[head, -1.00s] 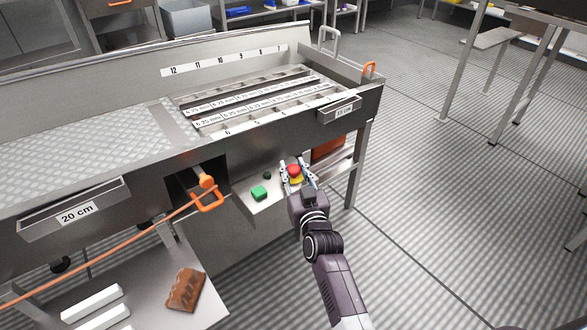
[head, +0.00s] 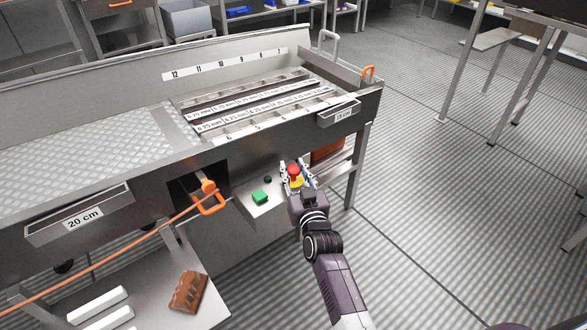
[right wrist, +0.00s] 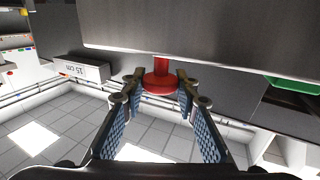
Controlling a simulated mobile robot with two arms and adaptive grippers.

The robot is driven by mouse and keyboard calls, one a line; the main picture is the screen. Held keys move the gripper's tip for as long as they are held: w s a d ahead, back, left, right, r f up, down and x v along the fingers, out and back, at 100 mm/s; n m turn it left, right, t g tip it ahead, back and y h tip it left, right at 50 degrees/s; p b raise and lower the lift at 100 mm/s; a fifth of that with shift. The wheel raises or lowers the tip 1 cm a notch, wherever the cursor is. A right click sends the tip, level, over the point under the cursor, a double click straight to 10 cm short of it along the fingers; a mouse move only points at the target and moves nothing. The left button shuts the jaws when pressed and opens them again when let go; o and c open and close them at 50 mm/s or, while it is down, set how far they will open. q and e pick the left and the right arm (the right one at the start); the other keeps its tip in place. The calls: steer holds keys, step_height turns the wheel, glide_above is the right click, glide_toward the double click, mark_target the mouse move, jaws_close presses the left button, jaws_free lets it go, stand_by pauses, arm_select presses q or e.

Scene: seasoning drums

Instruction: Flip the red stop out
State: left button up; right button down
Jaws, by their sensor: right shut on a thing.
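The red stop (head: 294,169) is a red mushroom button with yellow below it, at the right end of a small shelf on the machine's front. In the right wrist view the red stop (right wrist: 160,82) shows as a red disc on a red stem under a grey metal edge. My right gripper (head: 298,172) reaches it from the front and is shut on it, one finger at each side. In the right wrist view both fingertips of my right gripper (right wrist: 160,88) flank the disc. My left gripper is not in view.
A green button (head: 260,197) and a small dark knob (head: 267,180) sit left of the stop. An orange handle (head: 210,203) and a drawer marked 20 cm (head: 82,218) are further left. A brown block (head: 188,290) lies on a low tray.

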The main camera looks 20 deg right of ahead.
steer(key=c, duration=1.6)
jaws_free()
steer(key=shift+r, duration=0.35)
steer(key=shift+o, duration=0.3)
steer(key=shift+f, duration=0.1)
steer(key=shift+s, duration=0.1)
steer(key=s, duration=1.1)
steer(key=shift+s+a, duration=0.25)
steer(key=shift+s, duration=0.15)
